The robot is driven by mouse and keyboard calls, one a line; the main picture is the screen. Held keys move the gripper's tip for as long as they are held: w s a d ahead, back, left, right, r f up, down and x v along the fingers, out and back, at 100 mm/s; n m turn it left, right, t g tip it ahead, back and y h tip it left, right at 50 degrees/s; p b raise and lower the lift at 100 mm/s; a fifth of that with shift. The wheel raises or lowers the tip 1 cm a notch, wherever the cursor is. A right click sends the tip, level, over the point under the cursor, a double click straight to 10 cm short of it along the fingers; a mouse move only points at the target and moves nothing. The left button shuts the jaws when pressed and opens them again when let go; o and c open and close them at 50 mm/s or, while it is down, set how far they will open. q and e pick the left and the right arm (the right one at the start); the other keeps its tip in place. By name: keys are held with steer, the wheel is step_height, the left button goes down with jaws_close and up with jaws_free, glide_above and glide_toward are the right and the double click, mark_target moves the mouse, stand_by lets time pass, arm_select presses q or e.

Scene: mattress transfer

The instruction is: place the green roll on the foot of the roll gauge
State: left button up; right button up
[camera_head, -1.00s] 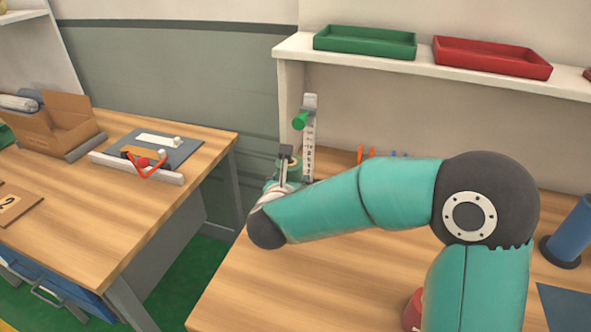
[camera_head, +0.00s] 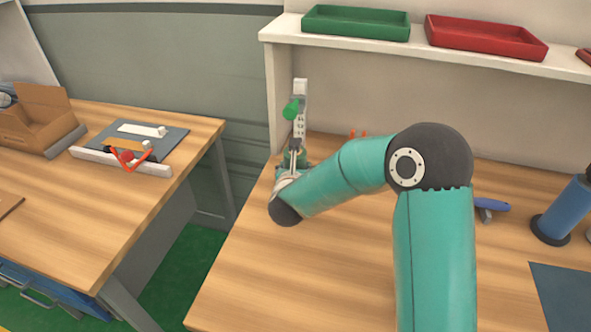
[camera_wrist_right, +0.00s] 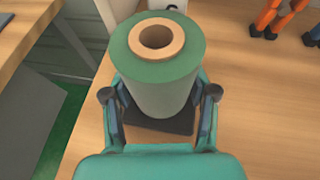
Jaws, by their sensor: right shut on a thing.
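The green roll (camera_wrist_right: 158,75), with a pale tan core and a round hole, stands upright in the right wrist view. My right gripper (camera_wrist_right: 160,93) is shut on it, one finger on each side. A dark flat plate, the foot of the roll gauge (camera_wrist_right: 172,128), shows directly beneath the roll; I cannot tell if they touch. My left gripper is not in view.
Orange-handled tools (camera_wrist_right: 270,15) lie to the right of the roll. A blue spool (camera_head: 566,212) stands at the right of the table. A shelf (camera_head: 400,48) with a green tray (camera_head: 355,22) and a red tray (camera_head: 485,37) is above. The table's front middle is clear.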

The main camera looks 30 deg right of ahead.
steer(key=shift+w, duration=0.15)
steer(key=shift+r, duration=0.1)
steer(key=shift+f+b, duration=0.2)
steer(key=shift+b, duration=0.15)
steer(key=o, duration=1.5)
steer(key=shift+r, duration=0.1)
steer(key=shift+r+p, duration=0.15)
steer(key=shift+p, duration=0.3)
steer(key=b+v, duration=0.2)
steer(key=v, duration=1)
